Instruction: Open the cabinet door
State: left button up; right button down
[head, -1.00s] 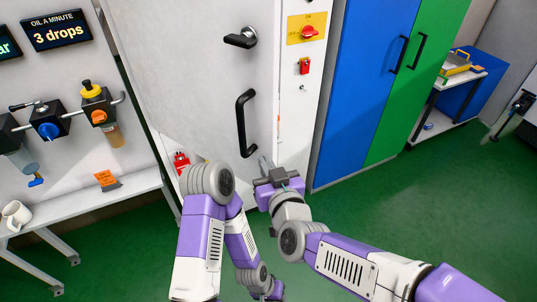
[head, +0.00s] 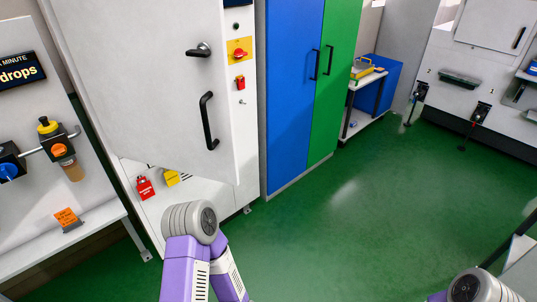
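A large light-grey cabinet door (head: 150,80) fills the upper left of the head view. It carries a black bow handle (head: 207,121) and a black lever latch (head: 198,50). I cannot tell whether this door is fully closed. To its right stand a blue door (head: 293,90) and a green door (head: 338,75), each with a black handle, side by side and looking closed. My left arm shows at the bottom centre and a bit of my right arm at the bottom right corner. Both grippers are out of view, and nothing touches the handles.
A red rotary switch (head: 240,54) sits on the white frame beside the grey door. A white bench (head: 95,218) stands at left, a small trolley (head: 366,80) at back right. The green floor (head: 360,210) is clear.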

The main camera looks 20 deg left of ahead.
aim_at(153, 103)
jog(key=u, duration=0.2)
jog(key=i, duration=1)
jog(key=u, duration=1.2)
